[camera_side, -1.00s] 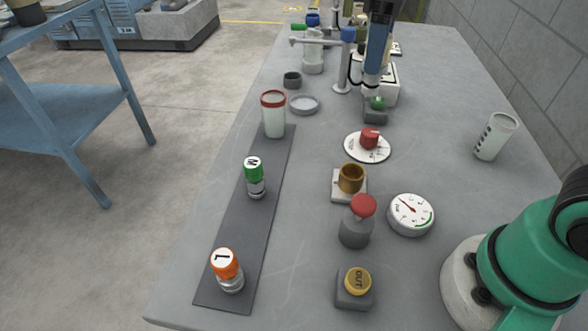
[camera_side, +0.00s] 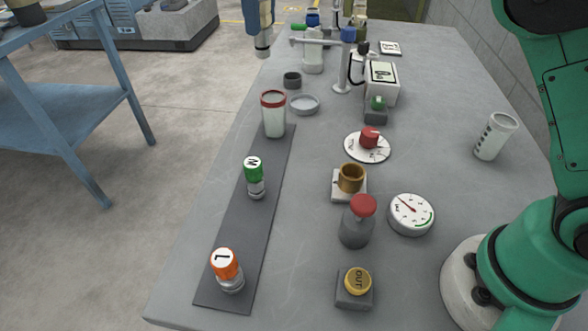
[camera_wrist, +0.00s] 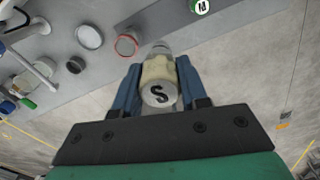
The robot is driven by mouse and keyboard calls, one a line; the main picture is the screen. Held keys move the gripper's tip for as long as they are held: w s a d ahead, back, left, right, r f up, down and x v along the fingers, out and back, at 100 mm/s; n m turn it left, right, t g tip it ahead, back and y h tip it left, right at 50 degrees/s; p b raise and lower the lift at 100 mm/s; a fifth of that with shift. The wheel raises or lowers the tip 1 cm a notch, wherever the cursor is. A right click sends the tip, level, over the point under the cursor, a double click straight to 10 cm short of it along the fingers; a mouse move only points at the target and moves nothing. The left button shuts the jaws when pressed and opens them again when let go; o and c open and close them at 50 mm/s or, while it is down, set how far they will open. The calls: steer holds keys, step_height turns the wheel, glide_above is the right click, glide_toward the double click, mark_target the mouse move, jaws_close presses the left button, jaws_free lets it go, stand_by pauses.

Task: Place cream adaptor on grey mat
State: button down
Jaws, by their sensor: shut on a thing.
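The cream adaptor (camera_wrist: 157,72), with an "S" on its cap and a metal end, sits between the blue fingers of my gripper (camera_wrist: 158,80) in the wrist view. In the side view my gripper (camera_side: 259,22) is at the top, high up near the table's far left edge, with a grey metal end below it. The grey mat (camera_side: 247,224) is a long dark strip along the table's left side. On it stand an orange-capped adaptor (camera_side: 227,270), a green-capped adaptor (camera_side: 255,178) and, at its far end, a red-rimmed cup (camera_side: 273,114).
A shallow grey dish (camera_side: 304,104) and a small dark ring (camera_side: 292,80) lie beyond the mat. A white stand with a crossbar (camera_side: 341,65) rises behind them. A red-knobbed dial (camera_side: 368,146), brass cup (camera_side: 351,178) and gauge (camera_side: 411,214) stand to the right. Bare mat lies between the standing pieces.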

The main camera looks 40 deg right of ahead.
steer(key=shift+w+a+f, duration=0.35)
steer(key=shift+f, duration=0.1)
steer(key=shift+w+f, duration=0.1)
steer(key=shift+f, duration=0.3)
glide_above(266, 160)
step_height(266, 160, down, 19)
steer(key=shift+c, duration=2.4)
jaws_free()
steer(key=shift+f, duration=0.15)
